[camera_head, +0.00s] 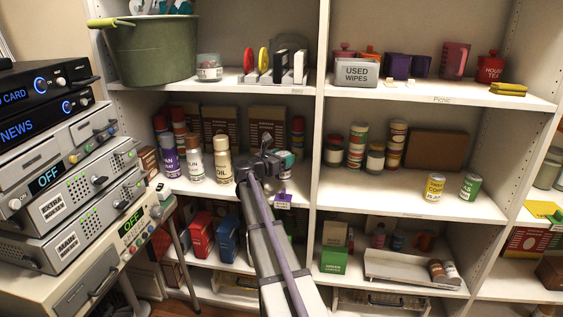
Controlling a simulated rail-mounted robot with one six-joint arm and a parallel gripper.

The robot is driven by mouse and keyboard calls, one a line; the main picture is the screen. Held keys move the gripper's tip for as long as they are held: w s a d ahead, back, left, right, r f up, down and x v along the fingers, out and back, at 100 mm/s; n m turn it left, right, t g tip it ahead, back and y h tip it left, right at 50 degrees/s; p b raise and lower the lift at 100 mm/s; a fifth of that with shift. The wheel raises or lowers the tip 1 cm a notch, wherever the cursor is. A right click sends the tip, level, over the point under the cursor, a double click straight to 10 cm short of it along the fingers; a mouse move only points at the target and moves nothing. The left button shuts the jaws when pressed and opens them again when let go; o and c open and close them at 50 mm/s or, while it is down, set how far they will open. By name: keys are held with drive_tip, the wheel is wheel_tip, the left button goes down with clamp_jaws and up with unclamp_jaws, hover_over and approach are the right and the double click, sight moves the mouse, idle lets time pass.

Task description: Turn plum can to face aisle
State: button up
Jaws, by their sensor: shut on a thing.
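My gripper (270,160) is at the middle shelf of the left bay, right of the spray cans. It is shut on a small can (286,159) with teal and pale parts showing; my gripper hides much of it, so its front and colour are unclear. A purple can (169,160) with white lettering stands upright at the left of that shelf, apart from my gripper. Its lettering is partly readable.
Brown boxes (266,125) stand behind. A white upright (319,130) separates the bays. The right bay's middle shelf has free room in front. Stacked electronic units (75,190) stand at far left.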

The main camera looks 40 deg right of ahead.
drive_tip(key=w+d+f+b, duration=0.2)
drive_tip(key=f+b, duration=0.1)
drive_tip(key=w+d+f+b, duration=0.1)
drive_tip(key=d+f+b, duration=0.1)
drive_tip(key=shift+w, duration=0.3)
drive_tip(key=shift+r, duration=0.1)
drive_tip(key=o, duration=1.2)
drive_tip(key=shift+r, duration=0.1)
wheel_tip(320, 180, up, 7)
drive_tip(key=p, duration=0.7)
